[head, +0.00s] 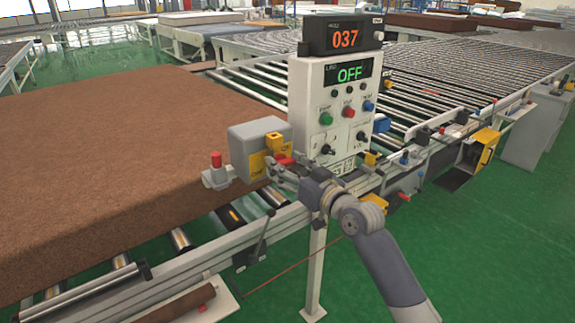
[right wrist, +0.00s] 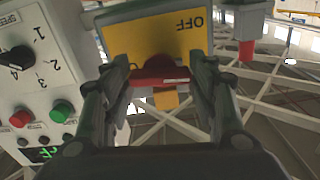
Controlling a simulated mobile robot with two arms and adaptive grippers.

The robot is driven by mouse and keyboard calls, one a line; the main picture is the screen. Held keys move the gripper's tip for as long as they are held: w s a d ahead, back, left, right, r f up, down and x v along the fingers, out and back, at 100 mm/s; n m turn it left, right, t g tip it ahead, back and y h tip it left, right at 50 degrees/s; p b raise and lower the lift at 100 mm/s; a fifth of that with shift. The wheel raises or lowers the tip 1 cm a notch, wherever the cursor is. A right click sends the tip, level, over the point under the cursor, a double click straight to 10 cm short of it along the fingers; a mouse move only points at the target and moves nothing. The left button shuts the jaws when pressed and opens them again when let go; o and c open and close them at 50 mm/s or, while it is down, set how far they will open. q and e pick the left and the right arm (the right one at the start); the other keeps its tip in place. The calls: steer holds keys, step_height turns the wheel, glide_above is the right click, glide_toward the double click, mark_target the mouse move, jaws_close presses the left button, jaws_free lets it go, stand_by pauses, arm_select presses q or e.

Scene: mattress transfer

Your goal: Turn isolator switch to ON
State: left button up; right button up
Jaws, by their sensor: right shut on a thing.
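The isolator switch is a grey box (head: 250,138) with a yellow front plate, beside the control panel in the head view. Its red handle (head: 284,160) sits at the right gripper's tips. In the right wrist view the yellow plate (right wrist: 150,38) carries the word OFF, upside down, and the red handle (right wrist: 160,78) lies crosswise between the fingers. My right gripper (head: 280,168) is shut on the handle, its fingers on either side of it. Any ON label is not readable. My left gripper is not in view.
A control panel (head: 303,95) with buttons and an OFF display stands just right of the box. A red-topped button unit (head: 216,172) is left of it. A large brown mattress (head: 110,170) lies on the left, and a roller conveyor (head: 450,80) extends right.

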steer(key=m+p, duration=0.2)
steer(key=m, duration=0.2)
steer(key=shift+r, duration=0.15)
steer(key=m+p, duration=0.2)
steer(key=m, duration=0.2)
steer(key=shift+m, duration=0.4)
steer(key=m+p, duration=0.2)
steer(key=m, duration=0.2)
steer(key=shift+m+p, duration=0.9)
steer(key=shift+m, duration=0.9)
steer(key=o, duration=1.1)
steer(key=shift+c, duration=0.2)
